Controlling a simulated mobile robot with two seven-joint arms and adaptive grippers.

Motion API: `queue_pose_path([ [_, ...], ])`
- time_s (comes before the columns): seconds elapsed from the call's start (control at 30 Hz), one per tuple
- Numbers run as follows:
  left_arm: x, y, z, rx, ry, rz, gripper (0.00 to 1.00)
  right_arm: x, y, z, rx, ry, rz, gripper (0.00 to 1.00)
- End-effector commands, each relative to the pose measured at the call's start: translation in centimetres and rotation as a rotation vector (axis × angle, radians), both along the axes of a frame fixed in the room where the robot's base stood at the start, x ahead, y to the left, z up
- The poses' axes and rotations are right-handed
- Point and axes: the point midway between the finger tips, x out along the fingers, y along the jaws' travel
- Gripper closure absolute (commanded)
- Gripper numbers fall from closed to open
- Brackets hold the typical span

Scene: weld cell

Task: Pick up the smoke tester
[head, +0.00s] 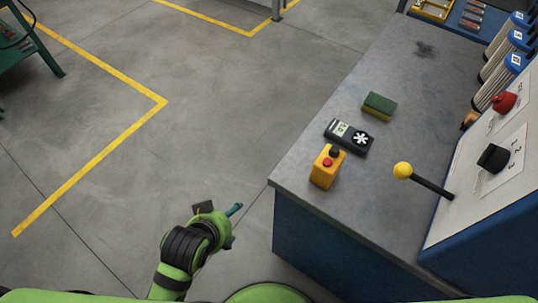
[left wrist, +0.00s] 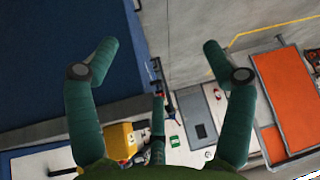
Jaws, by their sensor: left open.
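No label reading smoke tester can be made out. Two handheld devices lie on the grey bench top (head: 395,85). One is a dark device (head: 349,137) with a small pale display and a white star-shaped mark. The other is a yellow box (head: 327,167) with a red button and a black knob, near the bench's left edge. I cannot tell which is the smoke tester. My left gripper (head: 232,226) is open and empty, over the floor to the left of the bench and apart from both devices. Its spread teal fingers show in the left wrist view (left wrist: 160,50). My right gripper is not in view.
A green and yellow sponge (head: 379,106) lies behind the dark device. A yellow-knobbed lever (head: 403,170) sticks out from a control panel (head: 470,205) at right. Blue-topped cylinders (head: 505,60) stand behind it.

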Motion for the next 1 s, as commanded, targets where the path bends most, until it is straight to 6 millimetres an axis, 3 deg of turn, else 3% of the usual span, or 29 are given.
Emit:
queue_pose_path([
  [0.03, 1.1, -2.2, 1.0, -0.026, -0.059, -0.027, 0.18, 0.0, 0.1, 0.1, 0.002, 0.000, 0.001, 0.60],
  [0.2, 3.8, -9.3, 4.0, -0.108, -0.259, -0.124, 0.18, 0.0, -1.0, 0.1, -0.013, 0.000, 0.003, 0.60],
  [0.4, 4.7, -17.4, 7.6, -0.209, -0.467, -0.258, 0.18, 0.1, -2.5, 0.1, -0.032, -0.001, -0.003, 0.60],
  [0.5, 4.5, -19.9, 8.9, -0.244, -0.532, -0.305, 0.18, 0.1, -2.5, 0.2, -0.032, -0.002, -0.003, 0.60],
  [1.0, 8.0, -23.0, 8.1, -0.256, -0.557, -0.322, 0.18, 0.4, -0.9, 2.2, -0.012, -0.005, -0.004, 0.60],
])
